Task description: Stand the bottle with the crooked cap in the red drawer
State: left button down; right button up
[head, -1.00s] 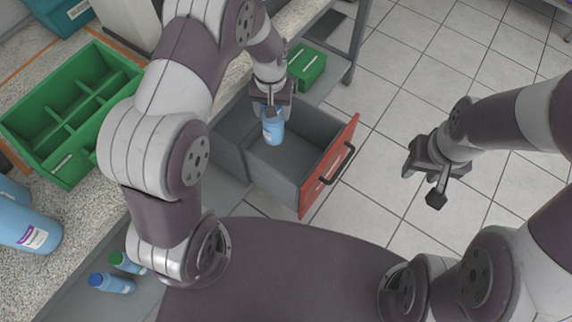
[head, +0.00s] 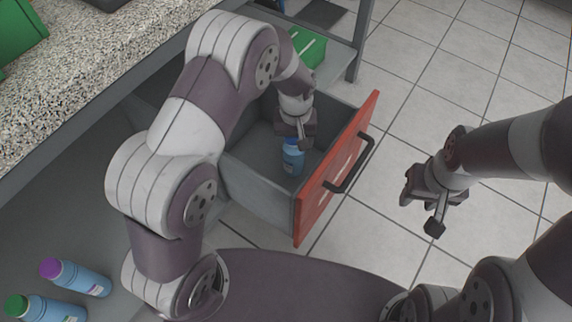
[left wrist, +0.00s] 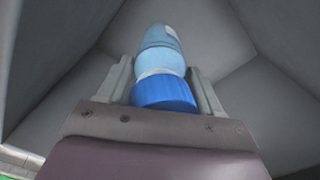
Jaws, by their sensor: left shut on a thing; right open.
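The bottle (head: 293,160) is light blue with a blue cap (left wrist: 165,93). My left gripper (head: 296,140) is shut on it at the cap end and holds it roughly upright, low inside the open red drawer (head: 337,170). In the left wrist view the bottle (left wrist: 160,50) points away from the gripper, between its two fingers, with a pale ring below the cap. Whether its base touches the drawer floor I cannot tell. My right gripper (head: 435,200) is open and empty over the floor, right of the drawer.
Bottles with purple (head: 75,277) and green caps (head: 45,308) lie at lower left. A speckled counter (head: 80,75) is at upper left.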

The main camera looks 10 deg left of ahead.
pick_arm(q)
notch_tip(320, 180, down, 7)
jog(key=b, duration=0.3)
jog(key=shift+r, duration=0.1)
pick_arm(e)
notch_tip(320, 180, down, 4)
jog(key=shift+f, duration=0.1)
pick_arm(q)
jog(key=shift+c, duration=0.9)
grip_release()
